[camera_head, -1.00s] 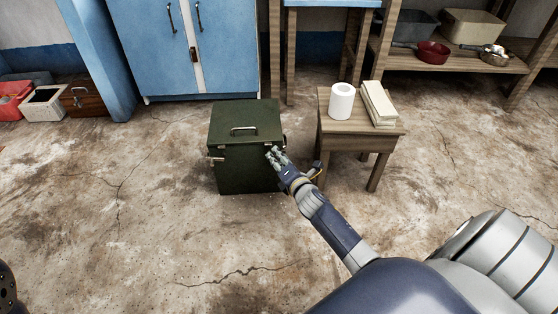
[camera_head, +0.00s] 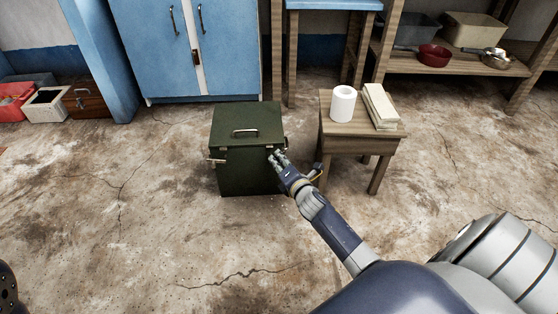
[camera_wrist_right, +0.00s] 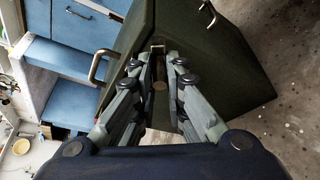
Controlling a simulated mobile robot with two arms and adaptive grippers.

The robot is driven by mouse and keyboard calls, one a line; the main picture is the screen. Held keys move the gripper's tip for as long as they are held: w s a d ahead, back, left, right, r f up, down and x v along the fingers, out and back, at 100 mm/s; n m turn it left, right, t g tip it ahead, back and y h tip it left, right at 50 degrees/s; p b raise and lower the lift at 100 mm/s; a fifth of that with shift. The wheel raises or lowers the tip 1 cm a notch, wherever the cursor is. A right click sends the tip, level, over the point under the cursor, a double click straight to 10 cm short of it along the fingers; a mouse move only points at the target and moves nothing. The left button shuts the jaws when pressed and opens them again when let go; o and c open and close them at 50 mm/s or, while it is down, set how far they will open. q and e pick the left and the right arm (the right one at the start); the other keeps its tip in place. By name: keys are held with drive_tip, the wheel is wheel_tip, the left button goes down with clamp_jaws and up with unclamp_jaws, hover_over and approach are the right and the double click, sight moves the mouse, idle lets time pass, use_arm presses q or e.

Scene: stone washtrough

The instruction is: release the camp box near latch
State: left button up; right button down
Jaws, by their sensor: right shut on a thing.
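The camp box (camera_head: 248,172) is a dark green box with a closed lid, standing on the floor. A metal handle (camera_head: 244,132) lies on its lid. The near latch (camera_wrist_right: 158,47) is a small metal piece at the lid seam, right by my right fingertips. My right gripper (camera_head: 277,157) is at the box's right front edge, shut on this latch; its fingers (camera_wrist_right: 162,62) partly hide it in the wrist view. My left gripper is not in view.
A small wooden table (camera_head: 335,131) with a white roll (camera_head: 342,104) and a cream stack (camera_head: 380,107) stands close to the right of the box and my right forearm. A blue cabinet (camera_head: 230,50) stands behind. The floor in front is clear.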

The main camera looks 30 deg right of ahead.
drive_tip(key=shift+s+d+f, duration=0.3)
drive_tip(key=shift+d+f, duration=0.05)
drive_tip(key=shift+f, duration=0.2)
drive_tip(key=c, duration=1.7)
unclamp_jaws()
drive_tip(key=shift+d, duration=0.1)
drive_tip(key=shift+o, duration=0.2)
drive_tip(key=shift+r, duration=0.1)
drive_tip(key=shift+a+r, duration=0.1)
drive_tip(key=shift+a, duration=0.1)
drive_tip(key=v, duration=1.2)
drive_tip(key=shift+w+r, duration=0.1)
